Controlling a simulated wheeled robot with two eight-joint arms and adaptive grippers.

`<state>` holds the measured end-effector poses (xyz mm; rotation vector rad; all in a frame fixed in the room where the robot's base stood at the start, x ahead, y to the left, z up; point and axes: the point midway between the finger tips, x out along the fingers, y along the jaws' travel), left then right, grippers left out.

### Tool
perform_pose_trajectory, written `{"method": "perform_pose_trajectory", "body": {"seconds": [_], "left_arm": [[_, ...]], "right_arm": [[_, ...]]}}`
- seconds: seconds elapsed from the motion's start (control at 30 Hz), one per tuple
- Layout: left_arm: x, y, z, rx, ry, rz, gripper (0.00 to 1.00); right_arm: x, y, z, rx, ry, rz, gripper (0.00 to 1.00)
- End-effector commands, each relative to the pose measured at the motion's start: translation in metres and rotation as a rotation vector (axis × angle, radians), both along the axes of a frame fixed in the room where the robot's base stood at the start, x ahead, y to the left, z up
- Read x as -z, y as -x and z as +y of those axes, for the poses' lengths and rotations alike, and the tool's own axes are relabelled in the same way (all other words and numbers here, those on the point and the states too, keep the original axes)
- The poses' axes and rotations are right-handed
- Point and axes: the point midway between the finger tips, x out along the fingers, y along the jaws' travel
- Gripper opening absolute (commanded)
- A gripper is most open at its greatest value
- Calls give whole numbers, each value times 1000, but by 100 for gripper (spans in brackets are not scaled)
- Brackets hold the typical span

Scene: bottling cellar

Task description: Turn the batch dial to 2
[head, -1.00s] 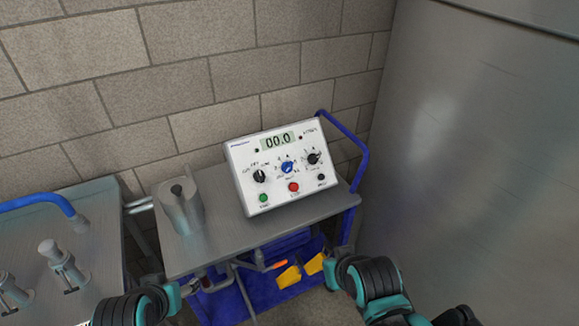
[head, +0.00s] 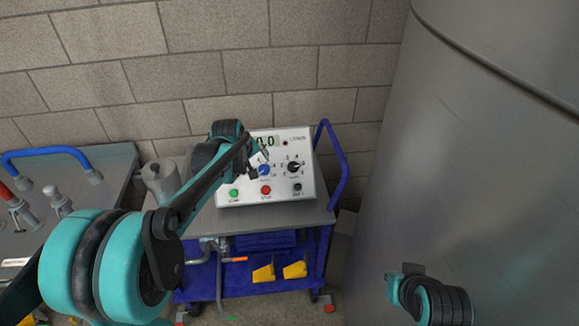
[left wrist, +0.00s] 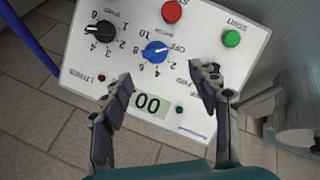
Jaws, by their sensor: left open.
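The control box (head: 308,192) has a white sloping front. It carries a blue dial (head: 264,170) and a black dial (head: 293,167) with numbers around it. In the left wrist view the box is upside down, with the blue dial (left wrist: 155,52) ahead of the fingers and the black dial (left wrist: 103,30) to its left. The blue dial's white mark seems to face OFF. I cannot read which dial is named batch. My left gripper (head: 258,160) is open and empty above the box, its fingers (left wrist: 162,76) apart over the panel. It hides the third, left knob. My right gripper is not in view.
Green (head: 234,193) and red (head: 266,190) buttons sit below the dials. The box stands on a grey cart with a blue handle (head: 338,165). A metal cylinder (head: 160,182) stands left of the box. A large steel tank (head: 450,150) fills the right side.

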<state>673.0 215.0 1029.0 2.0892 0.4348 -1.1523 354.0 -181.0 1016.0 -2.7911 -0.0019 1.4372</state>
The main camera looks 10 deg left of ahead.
Motion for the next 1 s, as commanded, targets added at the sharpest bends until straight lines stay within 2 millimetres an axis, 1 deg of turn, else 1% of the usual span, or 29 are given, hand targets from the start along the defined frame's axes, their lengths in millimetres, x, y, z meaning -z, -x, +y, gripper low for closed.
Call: {"method": "perform_pose_trajectory", "body": {"seconds": [0.03, 0.17, 0.4, 0.6, 0.73, 0.97, 1.0], "left_arm": [[2, -5, 2, -10, 7, 1, 60], [11, -13, 2, -20, 15, 2, 60], [44, -33, 0, -18, 13, 2, 60], [65, -47, -2, -18, 13, 2, 60], [70, -51, -2, -18, 13, 2, 60], [70, -51, -2, -17, 13, 2, 60], [70, -51, -2, -17, 13, 2, 55]], "right_arm": [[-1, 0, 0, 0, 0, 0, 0], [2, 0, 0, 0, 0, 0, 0], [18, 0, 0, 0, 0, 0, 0], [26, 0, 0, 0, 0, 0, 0], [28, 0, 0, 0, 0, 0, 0], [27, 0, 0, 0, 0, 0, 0], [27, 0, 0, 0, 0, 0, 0]]}}
